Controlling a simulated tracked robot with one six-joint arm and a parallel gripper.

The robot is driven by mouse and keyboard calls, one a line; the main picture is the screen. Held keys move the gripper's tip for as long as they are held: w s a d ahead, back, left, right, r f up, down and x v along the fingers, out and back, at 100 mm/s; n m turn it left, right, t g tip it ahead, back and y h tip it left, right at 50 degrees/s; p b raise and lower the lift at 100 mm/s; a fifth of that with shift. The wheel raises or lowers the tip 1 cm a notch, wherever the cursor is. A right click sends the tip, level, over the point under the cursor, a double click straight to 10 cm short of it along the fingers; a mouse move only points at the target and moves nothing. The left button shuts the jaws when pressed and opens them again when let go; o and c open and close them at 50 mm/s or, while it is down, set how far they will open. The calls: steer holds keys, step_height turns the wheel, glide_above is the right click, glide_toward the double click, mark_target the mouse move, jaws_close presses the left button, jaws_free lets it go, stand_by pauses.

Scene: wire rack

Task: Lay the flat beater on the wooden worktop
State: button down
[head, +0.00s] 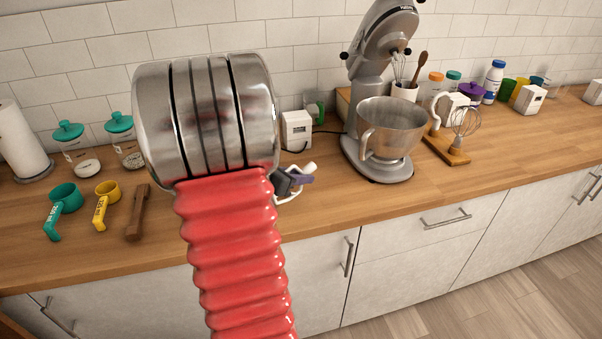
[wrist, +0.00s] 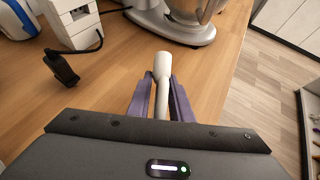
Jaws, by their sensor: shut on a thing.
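The flat beater (head: 310,167) is pale and shows only partly beside my gripper in the head view. In the wrist view the beater's pale shaft (wrist: 162,68) points away from me, between the two purple fingers. My gripper (wrist: 161,98) is shut on it. In the head view my gripper (head: 292,181) is mostly behind my arm, over the front half of the wooden worktop (head: 335,198). The worktop also lies under the beater in the wrist view (wrist: 212,75). I cannot tell whether the beater touches the wood.
A stand mixer with a steel bowl (head: 392,130) stands to the right. A white box (head: 296,130) with a cord is behind my gripper; its black plug (wrist: 62,68) lies on the wood. A whisk (head: 465,124) stands farther right. Measuring cups (head: 64,198) are at left.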

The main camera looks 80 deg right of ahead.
steer(key=shift+f, duration=0.75)
steer(key=c, duration=1.5)
jaws_free()
steer(key=v, duration=1.4)
steer(key=shift+w+a+f, duration=0.1)
steer(key=shift+w+a, duration=0.5)
steer(key=shift+a, duration=0.35)
steer(key=shift+w+a+r, duration=0.1)
steer(key=shift+w+a, duration=0.5)
steer(key=shift+a, duration=0.4)
steer(key=shift+w+a+f, duration=0.1)
steer(key=shift+w+a, duration=0.5)
steer(key=shift+a, duration=0.35)
